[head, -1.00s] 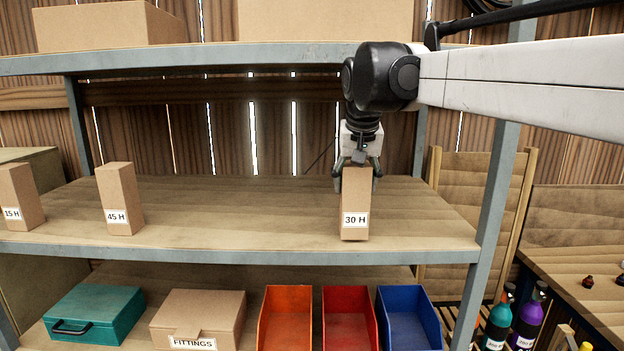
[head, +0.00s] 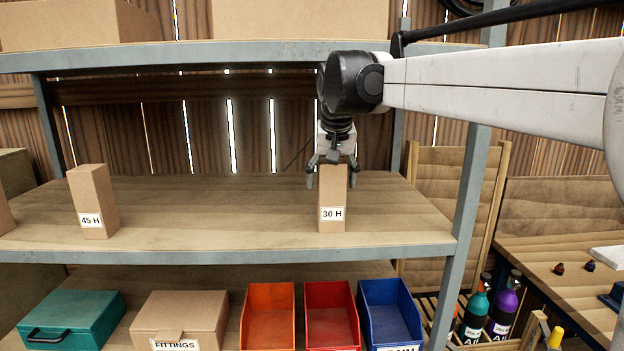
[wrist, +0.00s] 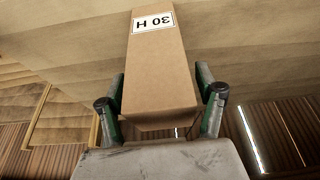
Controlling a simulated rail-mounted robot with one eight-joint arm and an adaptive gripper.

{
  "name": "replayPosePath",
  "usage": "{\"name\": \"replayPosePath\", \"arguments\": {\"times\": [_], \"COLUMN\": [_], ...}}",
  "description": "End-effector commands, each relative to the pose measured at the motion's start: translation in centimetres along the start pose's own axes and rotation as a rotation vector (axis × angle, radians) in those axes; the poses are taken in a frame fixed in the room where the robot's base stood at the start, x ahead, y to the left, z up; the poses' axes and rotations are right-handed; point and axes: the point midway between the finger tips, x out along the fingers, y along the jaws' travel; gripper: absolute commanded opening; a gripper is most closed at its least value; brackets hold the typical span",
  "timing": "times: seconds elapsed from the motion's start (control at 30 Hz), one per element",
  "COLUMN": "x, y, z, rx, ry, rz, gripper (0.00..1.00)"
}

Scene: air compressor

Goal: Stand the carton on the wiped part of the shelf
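The 30 H carton (head: 333,206) is a tall brown box with a white label. It stands upright on the middle shelf (head: 220,232), right of centre and close to the front edge. My gripper (head: 332,178) is over its top, with a finger on each side and a small gap showing between fingers and carton. In the wrist view the carton (wrist: 158,70) is between the two fingers (wrist: 162,108), which look spread. The shelf board varies in tone, but I cannot tell a clear border of the wiped part.
A 45 H carton (head: 93,202) stands on the same shelf at left, another carton at the left picture edge. The shelf post (head: 468,190) is to the right. Large boxes (head: 300,18) sit on the upper shelf above my gripper. Bins and boxes fill the lower shelf.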

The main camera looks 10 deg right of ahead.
Motion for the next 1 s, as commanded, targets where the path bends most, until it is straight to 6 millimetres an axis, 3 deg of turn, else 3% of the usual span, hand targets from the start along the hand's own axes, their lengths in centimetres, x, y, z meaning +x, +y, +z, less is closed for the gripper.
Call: {"name": "replayPosePath", "arguments": {"times": [0.37, 1.0], "x": [-1.7, -5.4], "y": [0.0, 0.0], "z": [0.2, 9.5], "rx": [0.0, -0.001], "ry": [0.0, 0.0], "rz": [0.0, 0.0], "gripper": [0.68, 0.68]}}
